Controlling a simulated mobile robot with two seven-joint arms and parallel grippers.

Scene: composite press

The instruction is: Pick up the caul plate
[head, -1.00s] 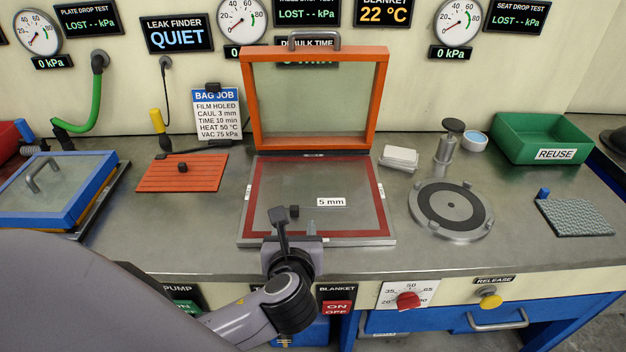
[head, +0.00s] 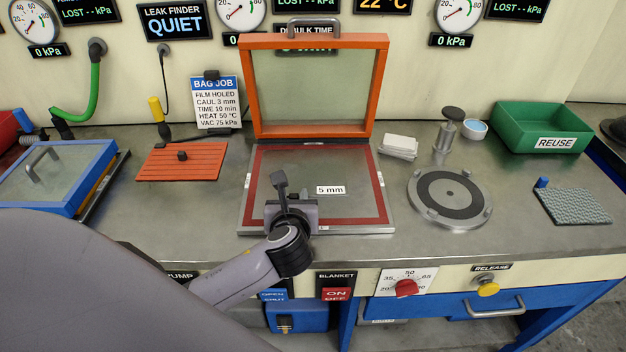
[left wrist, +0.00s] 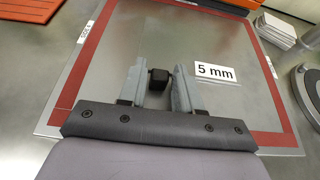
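A flat grey plate (head: 345,172), marked 5 mm, lies inside the red border of the open orange-framed press; I take it for the caul plate. It fills much of the left wrist view (left wrist: 220,42). Its small black knob (left wrist: 158,78) shows there between the two fingers of my left gripper (left wrist: 157,76), with a gap on each side. The left gripper (head: 292,199) is open and low over the plate; its fingertips and the knob are largely hidden in the head view. I cannot tell whether the fingers touch the plate. My right gripper is not in view.
The raised orange lid (head: 383,90) stands behind the plate. An orange slatted plate with a knob (head: 205,168) lies left. White blocks (head: 398,145), a round grey disc (head: 420,205) and a green REUSE bin (head: 505,125) stand right. The bag job card (head: 215,105) reads CAUL 3 mm.

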